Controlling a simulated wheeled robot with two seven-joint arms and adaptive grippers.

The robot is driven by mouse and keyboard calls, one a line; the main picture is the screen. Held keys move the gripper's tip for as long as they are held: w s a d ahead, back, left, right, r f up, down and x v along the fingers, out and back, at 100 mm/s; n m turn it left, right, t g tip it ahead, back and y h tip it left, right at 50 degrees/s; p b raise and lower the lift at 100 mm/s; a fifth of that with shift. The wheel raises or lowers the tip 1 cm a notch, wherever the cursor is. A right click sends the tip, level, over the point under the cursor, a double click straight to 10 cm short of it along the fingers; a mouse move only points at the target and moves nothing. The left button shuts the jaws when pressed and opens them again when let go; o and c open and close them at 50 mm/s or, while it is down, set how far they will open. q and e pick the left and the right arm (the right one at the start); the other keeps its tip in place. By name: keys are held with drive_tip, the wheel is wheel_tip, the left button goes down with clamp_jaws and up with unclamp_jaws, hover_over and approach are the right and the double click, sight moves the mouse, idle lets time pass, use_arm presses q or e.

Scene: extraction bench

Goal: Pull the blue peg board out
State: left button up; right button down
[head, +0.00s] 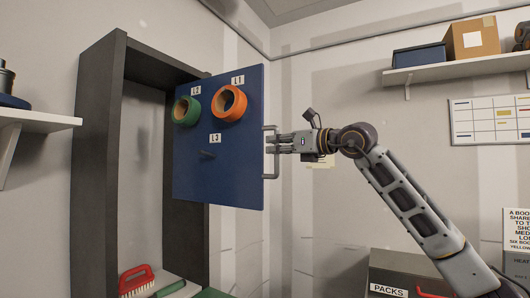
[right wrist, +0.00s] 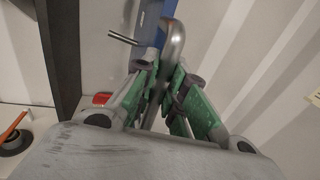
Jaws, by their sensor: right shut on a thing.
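The blue peg board (head: 225,172) stands out from the dark cabinet frame in the head view, angled, with labels L1, L2 and L3. An orange ring (head: 241,103) hangs at L1 and a green ring (head: 182,112) at L2. The L3 peg (head: 207,154) is bare. A grey bar handle (head: 271,176) is on the board's right edge. My right gripper (head: 277,143) is shut on this handle; the right wrist view shows its green-padded fingers on both sides of the handle (right wrist: 174,45). My left gripper is not in view.
The dark cabinet frame (head: 95,150) stands left of and behind the board. A red brush (head: 134,281) lies at its foot. A shelf (head: 460,68) with boxes is at upper right, and a PACKS box (head: 400,270) at lower right. Another shelf (head: 35,118) is at far left.

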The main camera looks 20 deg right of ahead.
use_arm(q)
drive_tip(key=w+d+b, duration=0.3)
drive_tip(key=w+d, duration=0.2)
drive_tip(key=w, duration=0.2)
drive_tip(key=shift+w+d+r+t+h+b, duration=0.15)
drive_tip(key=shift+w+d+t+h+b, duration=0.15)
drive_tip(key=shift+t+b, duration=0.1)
use_arm(e)
drive_tip(key=w+d+v, duration=0.1)
drive_tip(key=d+v, duration=0.2)
drive_tip(key=v, duration=1.4)
drive_tip(key=shift+w, duration=0.25)
drive_tip(key=c, duration=1.8)
unclamp_jaws()
drive_tip(key=shift+c, duration=0.2)
drive_tip(key=o, duration=0.4)
drive_tip(key=shift+s+d, duration=0.1)
drive_tip(key=shift+s, duration=0.15)
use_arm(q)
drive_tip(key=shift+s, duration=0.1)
use_arm(e)
drive_tip(key=shift+w, duration=0.15)
drive_tip(key=shift+v, duration=3.95)
